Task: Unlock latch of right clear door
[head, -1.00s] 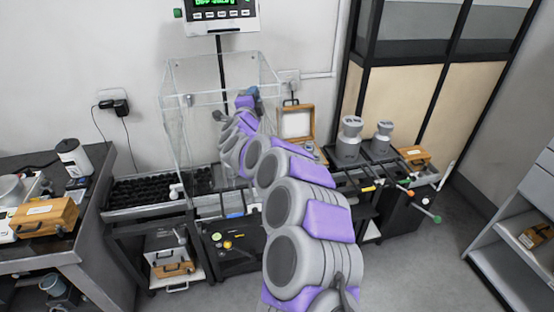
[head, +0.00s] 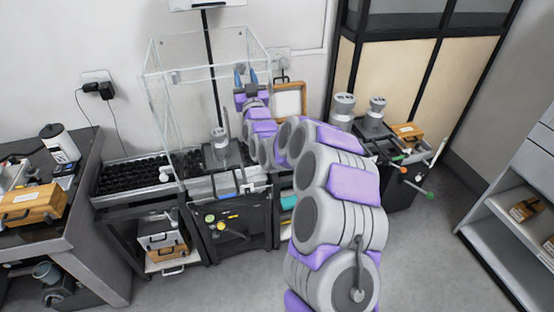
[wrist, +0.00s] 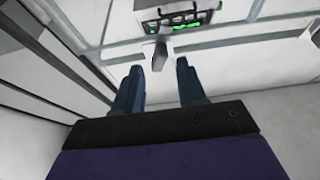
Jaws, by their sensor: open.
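The clear enclosure (head: 160,100) stands on the middle table in the head view. Its right door is hard to make out behind my arm. A small grey latch (head: 175,76) sits on its front left upper corner. In the wrist view, a grey latch-like piece (wrist: 158,54) hangs from a pale frame edge, just ahead of and between my fingertips. I cannot tell whether it touches them. My gripper (head: 246,72) is open, with blue fingers pointing up near the enclosure's right side. Both fingers of my gripper (wrist: 157,70) show apart and empty in the wrist view.
A scale (head: 222,150) with a metal weight stands inside the enclosure. A black tray (head: 125,178) lies to its left. Two large weights (head: 344,108) stand on the right table. Grey floor is free in front.

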